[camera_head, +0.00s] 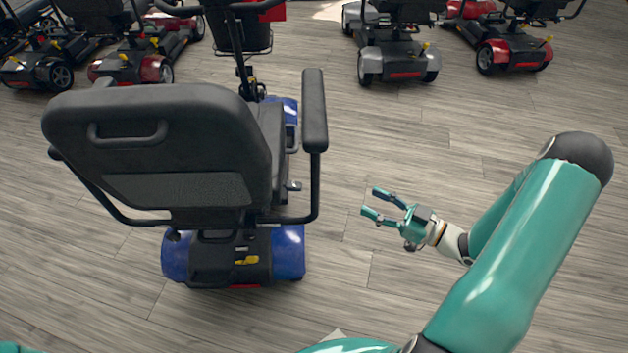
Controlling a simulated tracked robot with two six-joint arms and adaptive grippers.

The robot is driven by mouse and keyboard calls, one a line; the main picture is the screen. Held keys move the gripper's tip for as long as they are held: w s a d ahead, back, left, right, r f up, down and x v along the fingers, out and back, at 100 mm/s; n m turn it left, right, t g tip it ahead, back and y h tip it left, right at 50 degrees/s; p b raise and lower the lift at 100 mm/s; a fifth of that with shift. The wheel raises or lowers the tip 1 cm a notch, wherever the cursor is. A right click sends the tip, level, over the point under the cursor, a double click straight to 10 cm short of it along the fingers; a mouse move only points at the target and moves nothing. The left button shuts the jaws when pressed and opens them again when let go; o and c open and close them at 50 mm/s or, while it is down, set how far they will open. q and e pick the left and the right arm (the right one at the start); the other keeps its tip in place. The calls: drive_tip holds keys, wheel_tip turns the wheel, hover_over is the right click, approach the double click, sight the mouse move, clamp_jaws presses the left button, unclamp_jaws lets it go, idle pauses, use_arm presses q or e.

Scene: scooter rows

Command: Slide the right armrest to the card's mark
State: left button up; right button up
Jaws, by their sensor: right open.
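The blue scooter (289,252) stands at centre left, its black seat back (150,110) towards me. Its right armrest (314,105) is a black pad on a bent black tube (314,190) at the seat's right side. My right gripper (370,201) is open and empty, to the right of the scooter and below the armrest pad in the picture. It is clear of the tube, with its fingers pointing left towards it. The left armrest is mostly hidden behind the seat back. I cannot make out a card or its mark. My left gripper is not in view.
Other scooters stand along the back: red ones (150,68) at the left, a grey one (398,62) at centre right and a red one (515,52) at the right. The wood-plank floor (420,125) between them and my right arm is clear.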

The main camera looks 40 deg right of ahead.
sight(315, 175)
drive_tip(key=x, duration=1.6)
drive_tip(key=shift+w+a, duration=0.2)
drive_tip(key=shift+c, duration=0.2)
clamp_jaws()
